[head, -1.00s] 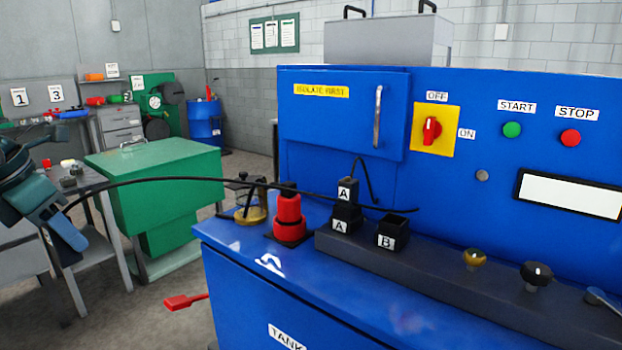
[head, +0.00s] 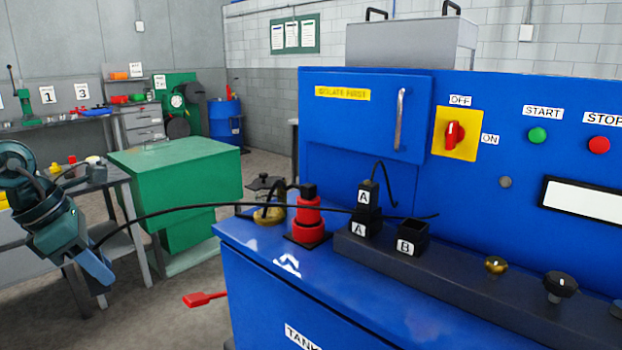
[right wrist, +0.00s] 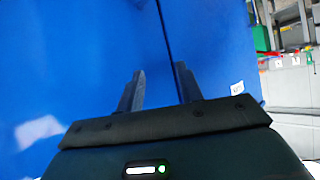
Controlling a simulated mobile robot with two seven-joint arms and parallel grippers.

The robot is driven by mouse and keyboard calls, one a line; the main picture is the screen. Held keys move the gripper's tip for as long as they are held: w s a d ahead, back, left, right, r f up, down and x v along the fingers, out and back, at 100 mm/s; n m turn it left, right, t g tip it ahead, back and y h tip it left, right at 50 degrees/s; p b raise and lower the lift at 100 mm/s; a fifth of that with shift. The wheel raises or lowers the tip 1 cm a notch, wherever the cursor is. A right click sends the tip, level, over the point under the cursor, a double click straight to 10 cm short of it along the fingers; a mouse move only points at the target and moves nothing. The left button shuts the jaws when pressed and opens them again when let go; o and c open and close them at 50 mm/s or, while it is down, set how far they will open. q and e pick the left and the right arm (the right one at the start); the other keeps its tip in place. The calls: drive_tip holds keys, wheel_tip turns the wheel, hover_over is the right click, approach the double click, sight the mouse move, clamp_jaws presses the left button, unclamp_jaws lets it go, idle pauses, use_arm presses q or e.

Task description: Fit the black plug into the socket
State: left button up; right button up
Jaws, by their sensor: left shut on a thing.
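My left gripper (head: 98,270) is at the left of the head view, shut where a long black cable (head: 220,206) comes out of its fingers. I cannot make out a plug there. The cable arcs right past the sockets. A black socket marked B (head: 411,239) stands with its top open on the dark ledge of the blue machine. Left of it, a black plug marked A (head: 367,194) stands upright in a socket marked A (head: 360,229). My left gripper is far left of both sockets. My right gripper (right wrist: 160,84) is open and empty in the right wrist view, over blue surfaces.
A red and black fitting (head: 307,216) and a brass fitting (head: 268,214) stand on the blue tank top left of the sockets. Knobs (head: 561,287) sit along the ledge to the right. A green cabinet (head: 175,180) and a grey bench stand left.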

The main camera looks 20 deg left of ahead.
use_arm(q)
drive_tip(key=shift+d+f+m, duration=0.35)
drive_tip(key=shift+f+m, duration=0.35)
drive_tip(key=shift+f, duration=0.15)
drive_tip(key=w+d+f+m+g+y+p, duration=0.1)
drive_tip(key=d+f+m+g, duration=0.3)
drive_tip(key=d+m, duration=0.9)
drive_tip(key=w+d+f+m+g+y+p, duration=0.1)
drive_tip(key=d+f+m+g, duration=0.3)
drive_tip(key=d+f+m, duration=0.3)
drive_tip(key=d+m, duration=0.5)
drive_tip(key=m, duration=0.2)
drive_tip(key=shift+w+d+m+y, duration=0.15)
drive_tip(key=shift+d+m+y, duration=0.15)
drive_tip(key=shift+d+m, duration=0.1)
drive_tip(key=shift+d, duration=0.15)
